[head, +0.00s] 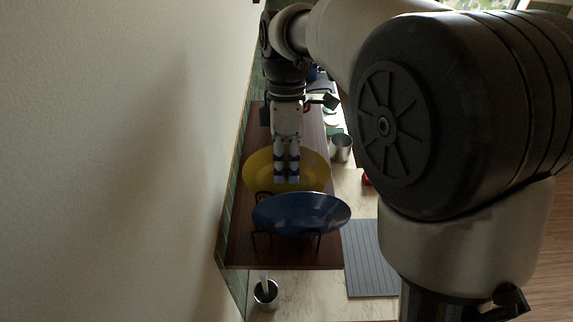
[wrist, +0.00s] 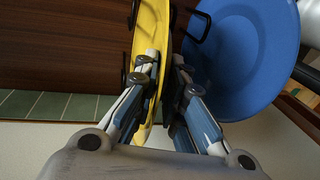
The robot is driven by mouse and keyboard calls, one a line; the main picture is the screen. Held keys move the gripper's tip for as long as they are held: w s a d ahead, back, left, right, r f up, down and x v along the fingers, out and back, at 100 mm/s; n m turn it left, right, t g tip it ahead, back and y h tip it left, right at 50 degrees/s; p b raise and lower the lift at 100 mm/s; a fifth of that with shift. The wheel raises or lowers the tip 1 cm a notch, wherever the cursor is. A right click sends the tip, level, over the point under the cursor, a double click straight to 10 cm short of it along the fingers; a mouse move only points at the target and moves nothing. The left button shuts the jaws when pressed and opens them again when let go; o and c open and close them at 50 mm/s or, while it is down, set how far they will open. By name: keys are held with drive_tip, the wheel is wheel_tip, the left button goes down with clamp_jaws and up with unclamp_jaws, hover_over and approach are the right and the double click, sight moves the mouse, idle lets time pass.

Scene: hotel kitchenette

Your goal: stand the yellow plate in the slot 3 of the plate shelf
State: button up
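The yellow plate (head: 252,172) is behind the blue plate in the head view and shows nearly edge-on in the wrist view (wrist: 151,22). My gripper (head: 287,179) reaches down from above onto it. In the wrist view the fingers (wrist: 165,62) are close together, one on each side of the plate, and look shut on it. The plate shelf is a dark wire rack (head: 319,243), partly hidden by the plates; its wire loops (wrist: 204,27) also show in the wrist view. I cannot tell which slot the yellow plate is over, or whether it rests there.
A blue plate (head: 300,214) stands tilted in the rack, close in front of the yellow one. The rack is on a brown board (head: 285,259) beside the wall. A grey ribbed mat (head: 370,262), a metal cup (head: 341,148) and a dark container (head: 265,295) are nearby.

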drive_tip(key=o, duration=0.5)
drive_tip(key=shift+r, duration=0.1)
drive_tip(key=v, duration=1.2)
drive_tip(key=shift+d, duration=0.1)
